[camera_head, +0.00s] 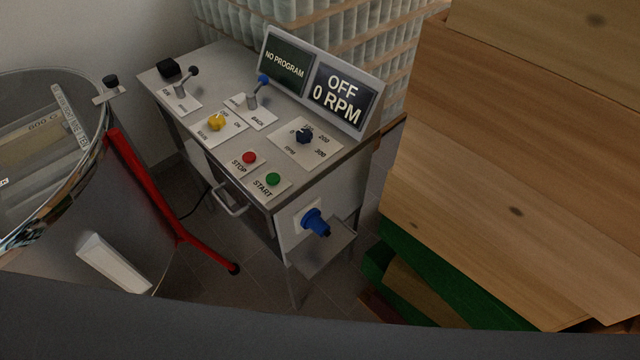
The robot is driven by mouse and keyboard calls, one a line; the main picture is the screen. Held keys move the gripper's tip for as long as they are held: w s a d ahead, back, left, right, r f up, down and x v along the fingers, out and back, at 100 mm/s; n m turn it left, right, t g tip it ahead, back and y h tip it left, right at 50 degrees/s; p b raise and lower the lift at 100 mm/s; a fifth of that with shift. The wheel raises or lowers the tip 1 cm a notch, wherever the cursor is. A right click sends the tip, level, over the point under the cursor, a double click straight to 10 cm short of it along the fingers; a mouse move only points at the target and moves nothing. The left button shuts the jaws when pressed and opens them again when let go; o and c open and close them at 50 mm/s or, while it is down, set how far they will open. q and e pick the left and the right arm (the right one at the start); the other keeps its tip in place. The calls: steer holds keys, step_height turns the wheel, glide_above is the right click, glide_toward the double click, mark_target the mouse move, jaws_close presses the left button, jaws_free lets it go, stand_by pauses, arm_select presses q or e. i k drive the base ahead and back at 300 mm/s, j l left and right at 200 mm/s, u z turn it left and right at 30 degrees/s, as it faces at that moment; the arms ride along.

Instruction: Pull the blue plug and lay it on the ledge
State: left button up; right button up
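The blue plug (316,223) sits in a pale socket plate (298,219) on the right side of a metal control desk (218,62). Its body sticks out to the right and slightly down, with a dark end. A grey metal ledge (327,250) juts out from the desk side just below the plug. The visible part of the ledge is bare. Neither of my grippers shows in the head view.
The desk carries levers, knobs, red and green buttons and a display (338,99) reading OFF 0 RPM. A round tank (125,215) with a red bar (150,190) stands left. Wooden boards (500,190) and green pieces (430,285) crowd the right. Bare floor shows between.

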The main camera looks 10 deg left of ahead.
mark_target(317, 225)
steer(key=k+l+z, duration=0.3)
steer(key=l, duration=0.3)
steer(key=k+l+z, duration=0.15)
steer(key=k+l, duration=0.15)
steer(key=k+l+z, duration=0.15)
steer(key=l, duration=0.25)
